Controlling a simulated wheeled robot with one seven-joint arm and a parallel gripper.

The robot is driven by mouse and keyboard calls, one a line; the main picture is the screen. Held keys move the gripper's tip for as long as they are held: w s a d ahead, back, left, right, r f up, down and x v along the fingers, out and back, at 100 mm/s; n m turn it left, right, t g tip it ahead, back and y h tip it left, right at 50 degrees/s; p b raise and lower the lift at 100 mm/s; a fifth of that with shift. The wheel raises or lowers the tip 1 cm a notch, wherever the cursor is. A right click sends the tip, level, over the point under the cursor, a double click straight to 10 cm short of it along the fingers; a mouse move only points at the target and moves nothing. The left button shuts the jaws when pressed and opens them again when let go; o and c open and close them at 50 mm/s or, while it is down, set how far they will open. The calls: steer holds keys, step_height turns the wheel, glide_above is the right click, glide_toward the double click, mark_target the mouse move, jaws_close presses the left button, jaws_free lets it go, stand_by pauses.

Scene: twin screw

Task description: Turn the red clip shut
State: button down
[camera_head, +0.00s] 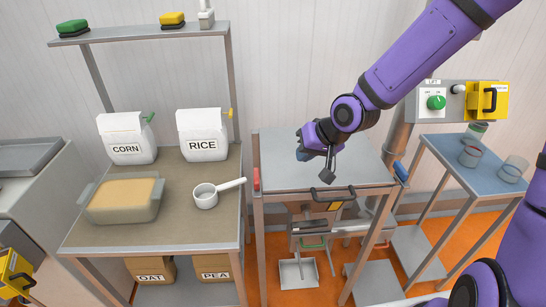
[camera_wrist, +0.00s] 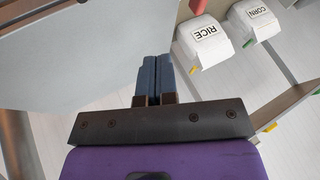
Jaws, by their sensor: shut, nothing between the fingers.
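The red clip (camera_head: 256,180) is a small upright piece at the left edge of the grey-topped machine (camera_head: 280,180), near its front left corner. It looks upright against the side; whether it is latched is too small to tell. My gripper (camera_head: 303,154) is above the middle of the grey top, to the right of the red clip and farther back, apart from it. Its blue-grey fingers, also in the wrist view (camera_wrist: 157,72), are shut together with nothing between them.
A blue clip (camera_head: 400,172) is at the top's right edge, and a dark handle (camera_head: 333,197) at its front. The bench on the left holds a rice bag (camera_head: 203,136), a corn bag (camera_head: 127,138), a tub (camera_head: 124,212) and a white scoop (camera_head: 206,197). A narrow gap separates bench and machine.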

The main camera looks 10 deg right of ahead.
mark_target(257, 183)
steer(key=shift+w+a, duration=0.15)
steer(key=shift+w, duration=0.45)
steer(key=shift+a+f, duration=0.1)
steer(key=shift+f, duration=0.1)
steer(key=shift+x, duration=1.85)
steer(key=x, duration=0.6)
steer(key=shift+a+r, duration=0.1)
steer(key=shift+a, duration=1)
steer(key=shift+w+a, duration=0.1)
steer(key=shift+a, duration=0.9)
